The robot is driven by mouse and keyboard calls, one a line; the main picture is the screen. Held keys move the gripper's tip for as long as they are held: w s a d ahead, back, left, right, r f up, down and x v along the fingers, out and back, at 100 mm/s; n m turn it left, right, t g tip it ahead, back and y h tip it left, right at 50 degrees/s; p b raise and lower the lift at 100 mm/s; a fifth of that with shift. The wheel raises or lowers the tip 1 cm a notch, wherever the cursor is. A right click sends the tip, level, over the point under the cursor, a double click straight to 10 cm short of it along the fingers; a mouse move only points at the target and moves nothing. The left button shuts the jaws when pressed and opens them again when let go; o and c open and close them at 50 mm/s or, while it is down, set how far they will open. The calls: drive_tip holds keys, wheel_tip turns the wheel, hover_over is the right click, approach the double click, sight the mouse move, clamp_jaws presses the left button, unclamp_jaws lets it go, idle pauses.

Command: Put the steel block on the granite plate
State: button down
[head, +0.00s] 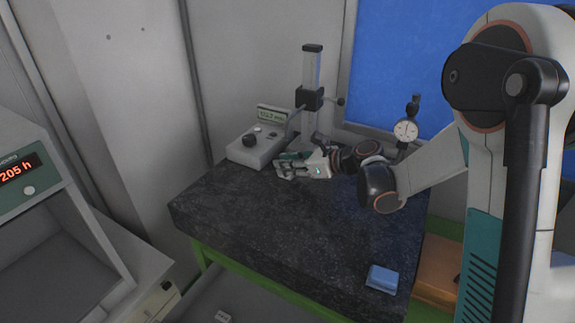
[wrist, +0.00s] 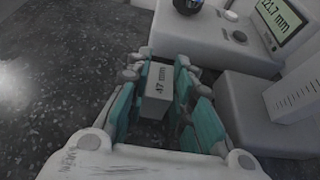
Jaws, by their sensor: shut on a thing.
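The steel block (wrist: 157,92) is a small grey block marked "47 mm". It sits between the teal-padded fingers of my gripper (wrist: 155,88) in the wrist view. My gripper (head: 289,166) is shut on it, near the back left of the granite plate (head: 260,225). The plate is a dark speckled slab, also filling the left of the wrist view (wrist: 50,60). In the head view the block is hard to make out among the fingers. I cannot tell whether its underside touches the plate.
A measuring unit with a display (head: 255,147) and a tall column gauge (head: 312,95) stand just behind my gripper. A dial indicator (head: 405,131) stands at the back right. A blue block (head: 382,279) lies at the front right corner. The plate's middle and front are clear.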

drive_tip(key=shift+f, duration=0.1)
drive_tip(key=c, duration=1.4)
unclamp_jaws()
drive_tip(key=shift+s+d+r, duration=0.1)
drive_tip(key=shift+d+r, duration=0.15)
drive_tip(key=shift+d, duration=0.05)
drive_tip(key=p+v, duration=0.1)
drive_tip(key=v, duration=1)
drive_tip(key=shift+s+d+p, duration=0.15)
drive_tip(key=shift+s+p, duration=0.05)
drive_tip(key=shift+p, duration=0.2)
